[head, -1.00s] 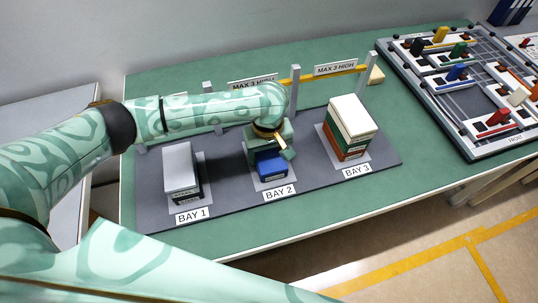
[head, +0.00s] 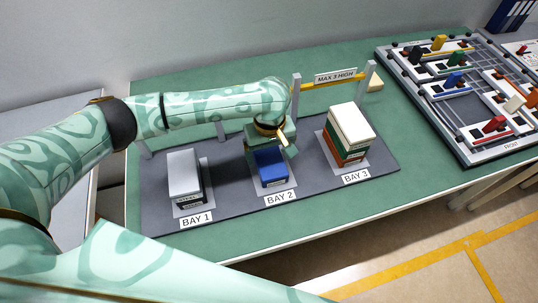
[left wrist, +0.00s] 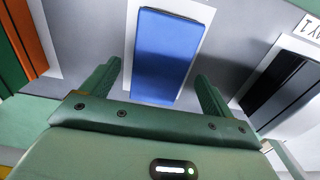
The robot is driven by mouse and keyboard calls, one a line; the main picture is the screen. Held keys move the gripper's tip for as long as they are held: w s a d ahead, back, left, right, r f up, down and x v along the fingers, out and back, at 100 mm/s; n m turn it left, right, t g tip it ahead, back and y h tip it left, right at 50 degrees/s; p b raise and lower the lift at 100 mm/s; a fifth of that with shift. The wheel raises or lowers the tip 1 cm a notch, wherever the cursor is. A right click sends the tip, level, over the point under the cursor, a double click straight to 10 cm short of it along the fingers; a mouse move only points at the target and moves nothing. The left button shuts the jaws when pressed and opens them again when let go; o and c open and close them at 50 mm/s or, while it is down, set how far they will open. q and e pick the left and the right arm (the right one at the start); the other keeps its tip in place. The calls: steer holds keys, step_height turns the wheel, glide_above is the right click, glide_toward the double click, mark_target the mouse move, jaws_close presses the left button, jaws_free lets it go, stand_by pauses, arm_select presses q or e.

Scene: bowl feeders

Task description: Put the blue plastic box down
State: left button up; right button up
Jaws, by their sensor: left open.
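The blue plastic box (head: 271,168) rests on the pale pad of Bay 2 (head: 284,198), with no other box seen under it. My left gripper (head: 270,146) is just above and behind the box and hides part of the bay. In the left wrist view the blue box (left wrist: 166,52) lies on its pale pad, beyond the fingers. The two fingers of my left gripper (left wrist: 158,86) are spread wide, one toward each side of the box, and hold nothing. My right gripper is not in view.
Bay 1 holds a grey box (head: 184,172) on a dark one. Bay 3 holds a stack with a white box (head: 352,123) on top, green and orange below. Posts and a "MAX 3 HIGH" sign (head: 335,77) stand behind. A fixture board (head: 470,90) is at right.

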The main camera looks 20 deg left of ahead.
mark_target(269, 158)
arm_select(q)
step_height(269, 158, up, 8)
steer(key=p, duration=0.3)
steer(key=shift+r+p, duration=0.25)
steer(key=shift+p, duration=0.15)
